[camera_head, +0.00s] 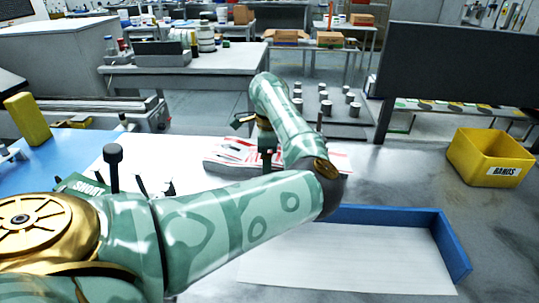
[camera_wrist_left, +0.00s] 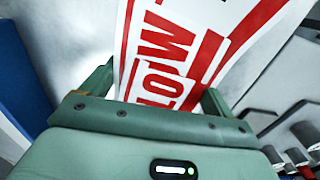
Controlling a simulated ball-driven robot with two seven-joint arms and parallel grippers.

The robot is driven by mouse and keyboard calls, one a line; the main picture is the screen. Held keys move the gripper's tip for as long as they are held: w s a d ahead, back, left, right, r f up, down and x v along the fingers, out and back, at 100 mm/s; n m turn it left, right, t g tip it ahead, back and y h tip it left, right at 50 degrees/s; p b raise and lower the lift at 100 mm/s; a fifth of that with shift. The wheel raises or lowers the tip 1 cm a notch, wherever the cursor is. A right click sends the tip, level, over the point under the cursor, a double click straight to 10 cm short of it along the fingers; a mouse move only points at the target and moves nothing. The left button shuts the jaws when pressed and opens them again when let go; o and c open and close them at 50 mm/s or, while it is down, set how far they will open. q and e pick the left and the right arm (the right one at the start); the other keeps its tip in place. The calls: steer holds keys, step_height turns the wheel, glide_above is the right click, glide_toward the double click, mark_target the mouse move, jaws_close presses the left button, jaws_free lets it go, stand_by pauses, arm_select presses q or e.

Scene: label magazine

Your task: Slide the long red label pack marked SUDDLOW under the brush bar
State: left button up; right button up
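Red-and-white label packs (camera_head: 235,152) lie flat in a low pile on the table, partly behind my left arm. I see no firm grip on the pack. My right gripper is out of view. I cannot make out the brush bar.
A blue-edged tray (camera_head: 455,250) with a white floor lies at the front right. A yellow BANDS bin (camera_head: 485,158) stands farther right. A dark panel (camera_head: 460,62) stands behind. A black knob (camera_head: 113,155) and a green SHORT sign (camera_head: 82,186) are beside my arm at left.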

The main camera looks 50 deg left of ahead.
arm_select(q)
steer(key=shift+w, duration=0.15)
steer(key=c, duration=0.4)
steer(key=o, duration=1.3)
steer(key=shift+d, duration=0.1)
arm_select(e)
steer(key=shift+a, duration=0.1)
arm_select(q)
step_height(320, 180, up, 16)
steer(key=p, duration=0.5)
steer(key=shift+r, duration=0.25)
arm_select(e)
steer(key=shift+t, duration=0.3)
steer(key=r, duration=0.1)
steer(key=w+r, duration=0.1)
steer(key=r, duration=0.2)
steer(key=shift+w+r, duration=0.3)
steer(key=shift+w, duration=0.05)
